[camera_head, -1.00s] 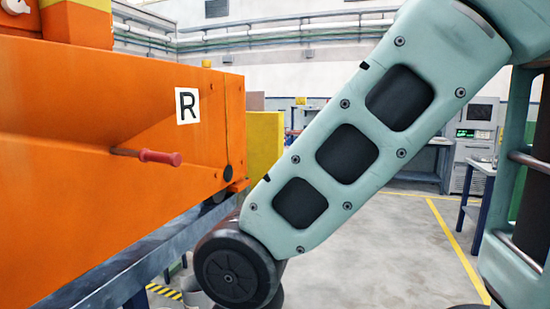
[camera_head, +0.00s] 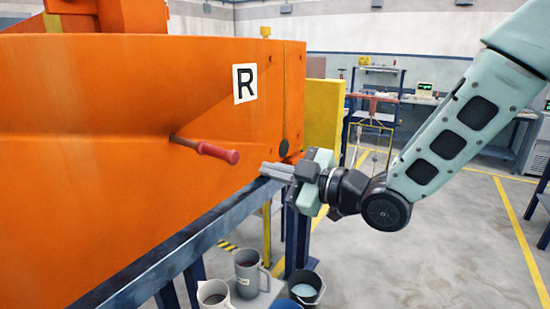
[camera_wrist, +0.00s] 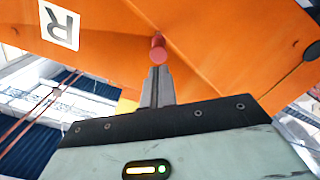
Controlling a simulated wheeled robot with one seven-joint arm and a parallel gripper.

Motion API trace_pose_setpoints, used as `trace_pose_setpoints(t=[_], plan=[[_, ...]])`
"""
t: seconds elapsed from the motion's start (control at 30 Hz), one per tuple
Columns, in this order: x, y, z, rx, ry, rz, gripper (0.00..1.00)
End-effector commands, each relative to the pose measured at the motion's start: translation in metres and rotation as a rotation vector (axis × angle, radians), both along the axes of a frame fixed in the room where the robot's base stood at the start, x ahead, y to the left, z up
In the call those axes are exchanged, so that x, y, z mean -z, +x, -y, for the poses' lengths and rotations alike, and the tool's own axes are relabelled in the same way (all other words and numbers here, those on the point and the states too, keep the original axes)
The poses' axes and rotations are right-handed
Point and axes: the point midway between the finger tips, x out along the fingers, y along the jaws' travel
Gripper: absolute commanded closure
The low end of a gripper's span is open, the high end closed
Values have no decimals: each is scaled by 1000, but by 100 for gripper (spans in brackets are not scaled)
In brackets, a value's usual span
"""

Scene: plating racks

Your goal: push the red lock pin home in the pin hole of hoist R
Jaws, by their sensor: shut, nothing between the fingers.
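The red lock pin (camera_head: 218,152) sticks out of the orange side of hoist R (camera_head: 110,110), below the white R label (camera_head: 245,83). A length of its dark shank shows between the red handle and the orange face. My gripper (camera_head: 265,170) is shut and empty, a little right of and lower than the handle's free end in the head view. In the wrist view the closed fingertips (camera_wrist: 157,72) lie just below the red pin end (camera_wrist: 158,47), pointing towards it. A small gap shows in the head view. The pin hole's inside is hidden.
A blue-grey rail (camera_head: 200,232) runs under the hoist, close below my gripper. Grey jugs (camera_head: 248,275) and a dark bucket (camera_head: 306,288) stand below it. A yellow panel (camera_head: 323,118) is behind. The floor to the right is largely open.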

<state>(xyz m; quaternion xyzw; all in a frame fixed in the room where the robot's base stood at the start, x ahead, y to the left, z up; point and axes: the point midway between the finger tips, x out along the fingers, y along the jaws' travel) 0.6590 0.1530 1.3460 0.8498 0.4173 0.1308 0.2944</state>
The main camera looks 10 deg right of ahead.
Motion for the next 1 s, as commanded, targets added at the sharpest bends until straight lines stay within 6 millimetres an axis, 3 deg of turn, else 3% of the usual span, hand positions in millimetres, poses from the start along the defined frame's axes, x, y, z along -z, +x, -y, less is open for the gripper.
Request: trace_pose_setpoints(t=[0.6, 1.0], plan=[[-5, 34, -42, -5, 15, 20, 100], [-4, 37, -47, -3, 16, 19, 100]])
